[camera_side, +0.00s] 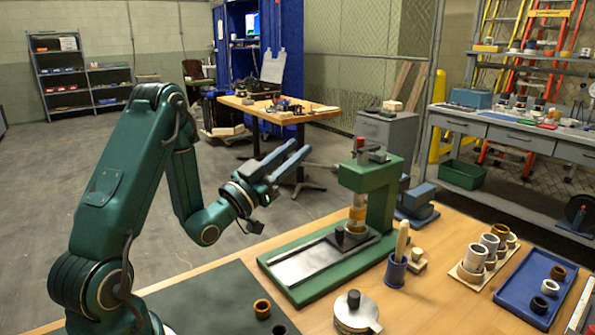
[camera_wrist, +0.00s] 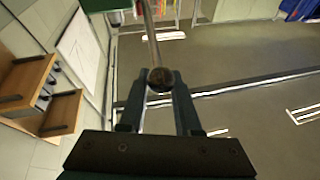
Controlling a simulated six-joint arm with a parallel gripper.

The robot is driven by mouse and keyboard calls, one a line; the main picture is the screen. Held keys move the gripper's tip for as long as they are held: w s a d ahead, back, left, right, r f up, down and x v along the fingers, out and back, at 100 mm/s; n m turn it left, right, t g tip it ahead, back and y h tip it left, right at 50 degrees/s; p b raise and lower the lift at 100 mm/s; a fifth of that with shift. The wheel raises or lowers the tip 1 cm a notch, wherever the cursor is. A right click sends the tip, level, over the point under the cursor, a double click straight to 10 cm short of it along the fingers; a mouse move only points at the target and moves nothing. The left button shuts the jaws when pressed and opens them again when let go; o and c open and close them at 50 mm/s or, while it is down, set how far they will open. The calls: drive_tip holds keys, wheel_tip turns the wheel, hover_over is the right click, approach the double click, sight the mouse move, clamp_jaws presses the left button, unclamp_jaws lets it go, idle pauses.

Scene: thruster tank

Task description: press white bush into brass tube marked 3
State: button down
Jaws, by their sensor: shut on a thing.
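My gripper (camera_side: 302,156) is raised in front of the green press (camera_side: 382,195). In the wrist view its fingers are shut on a dark round knob (camera_wrist: 160,79) at the end of a metal rod (camera_wrist: 151,35), seemingly the press lever. A brass-coloured tube (camera_side: 356,216) stands upright under the press ram, but I cannot read a number on it. Whether a bush sits in its top I cannot tell. A white ring-shaped bush (camera_side: 550,287) lies in the blue tray (camera_side: 514,293) at the right.
Several pale tubes (camera_side: 472,262) stand on a board beside the tray. A blue cup with a wooden handle (camera_side: 396,268) and a round metal pot (camera_side: 354,310) stand in front of the press. A brown ring (camera_side: 262,308) lies on the dark mat (camera_side: 205,298).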

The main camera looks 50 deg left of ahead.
drive_tip(key=shift+a+f+y, duration=0.35)
drive_tip(key=shift+a+y, duration=0.05)
drive_tip(key=shift+a, duration=0.1)
idle(2.8)
drive_tip(key=c, duration=0.6)
unclamp_jaws()
drive_tip(key=shift+d, duration=0.1)
drive_tip(key=shift+d+r, duration=0.1)
drive_tip(key=shift+r, duration=0.15)
